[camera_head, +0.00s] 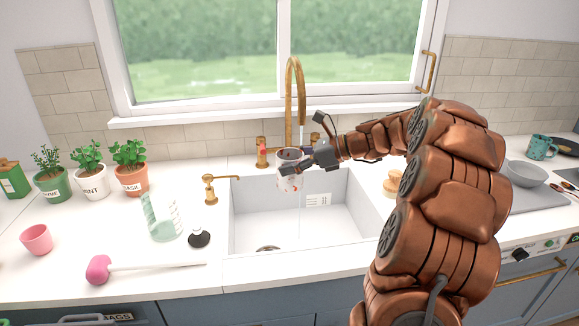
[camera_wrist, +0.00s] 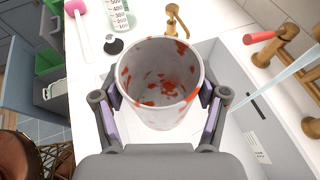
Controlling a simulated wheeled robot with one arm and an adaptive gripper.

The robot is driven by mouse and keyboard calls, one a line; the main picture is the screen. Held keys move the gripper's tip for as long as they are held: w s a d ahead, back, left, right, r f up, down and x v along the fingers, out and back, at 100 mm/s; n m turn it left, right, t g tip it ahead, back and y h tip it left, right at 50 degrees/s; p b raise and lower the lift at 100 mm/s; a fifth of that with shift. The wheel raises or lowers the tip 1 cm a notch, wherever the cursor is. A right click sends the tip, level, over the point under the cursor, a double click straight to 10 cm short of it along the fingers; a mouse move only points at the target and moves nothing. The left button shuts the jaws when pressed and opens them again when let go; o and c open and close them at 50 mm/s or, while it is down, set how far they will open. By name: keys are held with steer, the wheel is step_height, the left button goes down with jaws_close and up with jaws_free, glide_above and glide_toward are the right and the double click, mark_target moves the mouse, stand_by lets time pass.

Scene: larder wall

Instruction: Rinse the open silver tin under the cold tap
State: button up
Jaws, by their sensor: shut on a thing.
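The open silver tin (camera_wrist: 160,85) is in my gripper (camera_wrist: 158,112), gripped between the two fingers. The wrist view looks into its mouth, and red sauce spots cling to its inner wall and bottom. In the head view the tin (camera_head: 288,180) is roughly upright above the back of the white sink (camera_head: 240,215), with my gripper (camera_head: 300,165) at its right. The brass tap (camera_head: 290,85) arches behind. A thin water stream (camera_wrist: 282,80) shows in the wrist view, passing right of the tin, apart from its mouth. The red-marked handle (camera_head: 262,150) is left of the spout; the cold handle is not clearly visible.
Potted herbs (camera_head: 90,178) are at the far left. A wooden-topped item (camera_head: 391,182) is right of the sink.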

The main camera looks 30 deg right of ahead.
mark_target(291, 157)
steer(key=shift+w+d+f, duration=0.25)
steer(key=shift+w+d, duration=0.35)
steer(key=shift+w, duration=0.25)
steer(key=shift+w+d+f, duration=0.2)
steer(key=shift+w+d, duration=0.4)
steer(key=shift+w, duration=0.25)
steer(key=shift+w+d+f+p, duration=0.2)
steer(key=shift+w+d+p, duration=0.4)
steer(key=shift+w+p, duration=0.3)
steer(key=shift+w+d+f+p, duration=0.15)
steer(key=shift+w+d+p, duration=0.45)
steer(key=shift+w+p, duration=0.25)
steer(key=shift+d, duration=0.1)
steer(key=shift+s+d+p, duration=0.3)
steer(key=shift+d+p, duration=0.05)
steer(key=shift+p, duration=0.15)
steer(key=shift+a, duration=0.1)
steer(key=shift+w+a+p, duration=0.3)
steer(key=shift+a+p, duration=0.1)
steer(key=shift+p, duration=0.05)
